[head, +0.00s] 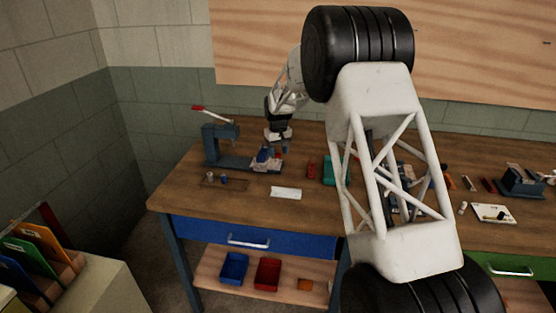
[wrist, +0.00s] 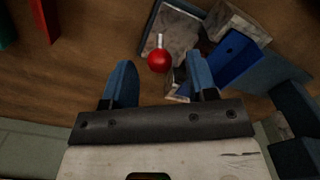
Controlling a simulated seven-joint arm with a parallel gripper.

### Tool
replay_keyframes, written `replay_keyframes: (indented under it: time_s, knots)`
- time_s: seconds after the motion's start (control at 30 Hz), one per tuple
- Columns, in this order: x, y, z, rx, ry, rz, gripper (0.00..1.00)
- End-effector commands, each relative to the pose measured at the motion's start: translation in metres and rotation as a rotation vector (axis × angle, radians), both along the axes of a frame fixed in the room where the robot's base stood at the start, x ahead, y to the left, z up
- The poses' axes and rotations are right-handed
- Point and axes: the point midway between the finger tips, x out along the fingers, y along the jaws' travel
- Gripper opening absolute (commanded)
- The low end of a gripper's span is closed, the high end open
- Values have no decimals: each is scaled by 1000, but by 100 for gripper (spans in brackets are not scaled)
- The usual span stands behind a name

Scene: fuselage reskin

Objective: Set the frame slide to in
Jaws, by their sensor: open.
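In the wrist view, a red ball knob (wrist: 159,61) on a short pale metal stem stands over a grey metal plate (wrist: 174,32). I take this to be the frame slide's handle, but its in or out position cannot be told. My gripper (wrist: 160,72) is open, with one blue finger on each side of the knob in the picture. Contact with the knob is not visible. In the head view my gripper (head: 278,147) is above the right end of the blue-grey press (head: 232,162), near a small fixture there, partly hidden by it.
A blue angled block (wrist: 234,58) lies close to the right finger. The press has a red-handled lever (head: 198,108) at left. A white sheet (head: 286,193), a red item (head: 311,169) and a teal item (head: 328,170) are on the wooden bench (head: 185,195). My arm hides the bench's middle.

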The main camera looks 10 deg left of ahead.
Motion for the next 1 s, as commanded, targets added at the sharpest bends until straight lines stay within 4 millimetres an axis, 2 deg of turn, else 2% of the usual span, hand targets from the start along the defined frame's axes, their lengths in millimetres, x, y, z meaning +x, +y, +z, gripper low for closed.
replay_keyframes:
  time_s: [0.3,0.77,1.0]
  knots:
    - [0,0,-35,-1,1,0,52]
    - [0,0,-42,1,-1,0,52]
    - [0,0,-42,0,0,0,16]
